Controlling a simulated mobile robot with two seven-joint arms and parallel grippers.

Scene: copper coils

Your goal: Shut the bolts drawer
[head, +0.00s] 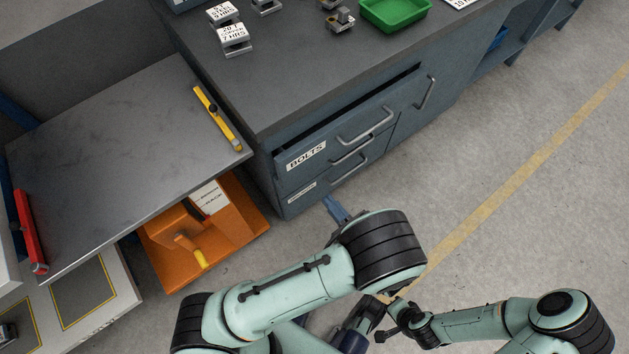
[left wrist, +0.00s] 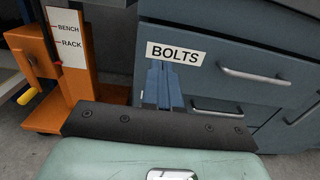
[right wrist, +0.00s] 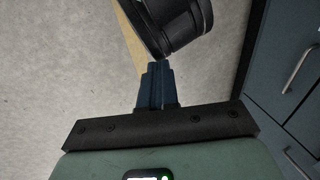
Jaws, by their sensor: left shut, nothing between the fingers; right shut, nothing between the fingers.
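The bolts drawer (head: 330,146) is the upper drawer of the blue-grey cabinet, marked by a BOLTS label and fitted with a bar handle (head: 368,127). It stands slightly open, with a dark gap along its top edge. In the left wrist view the drawer's label (left wrist: 175,54) is just beyond my fingers. My left gripper (head: 335,207) is shut and empty, pointing toward the drawer front; I cannot tell whether it touches. Its fingers also show in the left wrist view (left wrist: 162,84). My right gripper (right wrist: 156,84) is shut and empty, over the floor.
A lower drawer (head: 330,176) sits beneath. An orange jack-like unit (head: 240,225) and a grey table (head: 110,150) with red and yellow tools stand left of the cabinet. A green tray (head: 395,12) and metal blocks are on the worktop. Floor on the right is clear.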

